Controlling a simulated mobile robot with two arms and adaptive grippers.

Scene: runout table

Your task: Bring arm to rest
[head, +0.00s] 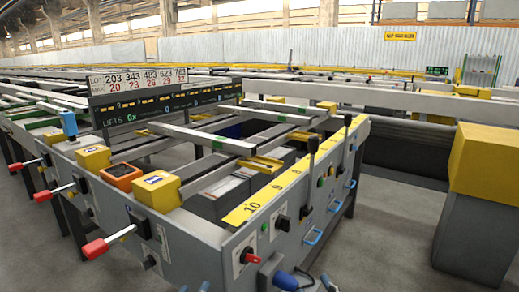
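Neither of my grippers can be made out in the head view, and no arm of mine is clearly visible. The runout table (190,232) fills the left and middle of the view. Levers with red grips stick out from its left side, the nearest red grip (96,248) at lower left. Two upright black levers (310,165) stand along the right side. A blue cylindrical grip (286,281) shows at the bottom edge, partly cut off.
Yellow boxes (156,191) and an orange-framed device (122,177) sit on the near rail. A number board (140,85) stands over the table. A grey post with a yellow top (488,160) stands at right. Grey floor (395,235) is free between the post and table.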

